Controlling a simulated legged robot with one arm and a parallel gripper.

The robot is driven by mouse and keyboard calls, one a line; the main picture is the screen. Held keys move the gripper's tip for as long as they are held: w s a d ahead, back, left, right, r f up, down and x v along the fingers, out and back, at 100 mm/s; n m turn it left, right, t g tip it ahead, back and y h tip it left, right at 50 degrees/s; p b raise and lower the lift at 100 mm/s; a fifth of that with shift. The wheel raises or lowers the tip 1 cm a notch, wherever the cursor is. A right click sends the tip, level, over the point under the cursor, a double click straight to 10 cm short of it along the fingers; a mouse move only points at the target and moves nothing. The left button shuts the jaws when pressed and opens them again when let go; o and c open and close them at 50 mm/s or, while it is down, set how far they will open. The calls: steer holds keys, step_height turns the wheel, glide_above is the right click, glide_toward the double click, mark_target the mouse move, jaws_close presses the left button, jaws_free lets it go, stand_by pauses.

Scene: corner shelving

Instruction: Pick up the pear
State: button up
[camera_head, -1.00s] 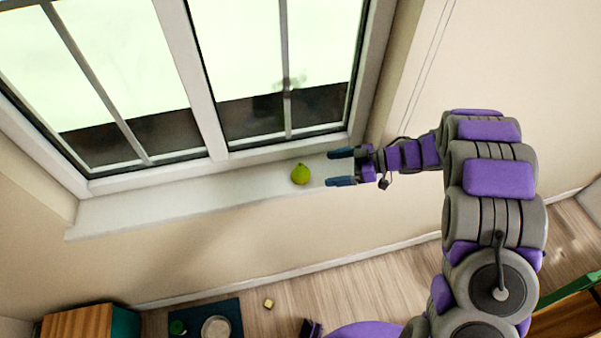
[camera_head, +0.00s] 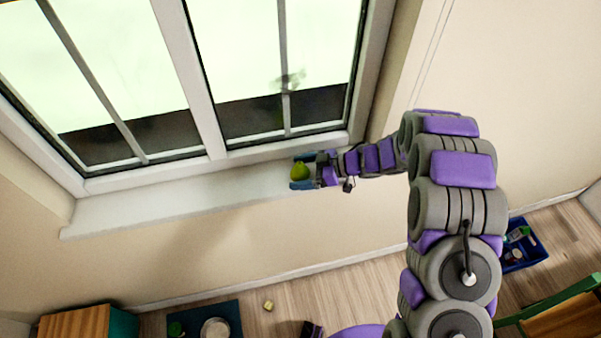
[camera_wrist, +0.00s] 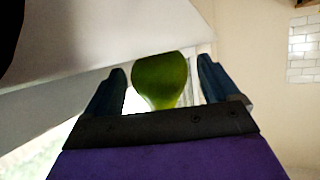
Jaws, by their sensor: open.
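The green pear (camera_head: 299,172) stands on the white window sill, near the sill's right end. It also shows in the wrist view (camera_wrist: 160,80), between the two blue fingers. My gripper (camera_head: 301,171) reaches in from the right, with one finger on the window side of the pear and the other on the room side. In the wrist view my gripper (camera_wrist: 160,88) is open, and a gap shows between the pear and each finger.
The window sill (camera_head: 180,199) is bare to the left of the pear. The window frame (camera_head: 205,125) rises close behind it. On the floor below are a dark mat (camera_head: 190,321) with a plate (camera_head: 215,328), and a blue crate (camera_head: 523,245) at the right.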

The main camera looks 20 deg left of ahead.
mark_target(299, 165)
steer(key=shift+a+f, duration=0.1)
steer(key=shift+a, duration=0.2)
steer(key=shift+c, duration=0.5)
steer(key=c, duration=1)
steer(key=shift+d+r, duration=0.1)
steer(key=shift+r, duration=0.8)
steer(key=shift+s+r+p, duration=0.2)
steer(key=shift+r+p, duration=0.3)
steer(key=shift+r, duration=0.55)
steer(key=s+d, duration=0.1)
steer(key=s, duration=0.4)
steer(key=s+d, duration=0.1)
steer(key=s, duration=0.4)
steer(key=s+d+r, duration=0.1)
steer(key=s+d, duration=0.1)
steer(key=s, duration=0.3)
steer(key=shift+r+p, duration=0.1)
steer(key=shift+p, duration=0.2)
